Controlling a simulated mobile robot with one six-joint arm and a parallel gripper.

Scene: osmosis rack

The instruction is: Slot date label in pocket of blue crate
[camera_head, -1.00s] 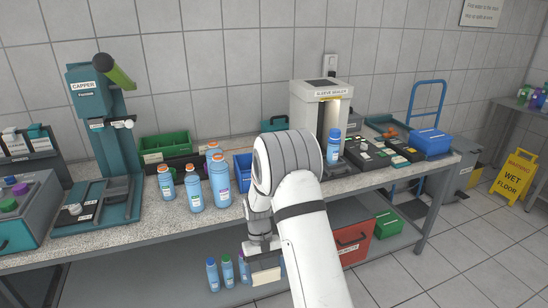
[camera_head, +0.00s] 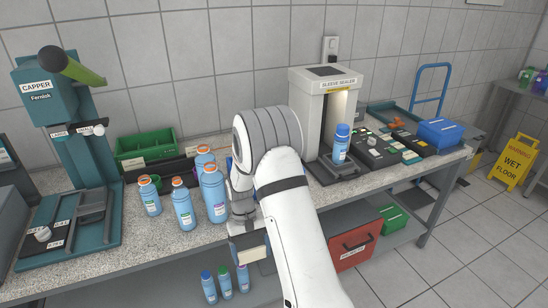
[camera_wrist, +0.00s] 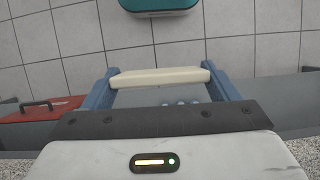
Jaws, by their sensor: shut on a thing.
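My gripper (camera_wrist: 160,82) is shut on a cream-coloured flat piece, the date label (camera_wrist: 160,77), held crosswise between its two blue fingers. In the head view the label (camera_head: 252,247) hangs below my wrist, in front of the bench's front edge. Any print on it cannot be read. A blue crate (camera_head: 440,131) sits on the bench at the far right, clear of my gripper. Another blue container behind my arm is almost wholly hidden. No label pocket can be made out.
Several blue bottles (camera_head: 185,205) stand on the bench left of my arm, near the capper (camera_head: 62,130). The sleeve sealer (camera_head: 310,115) holds a bottle on the right. A red box (camera_head: 352,246) and more bottles (camera_head: 226,284) are on the lower shelf.

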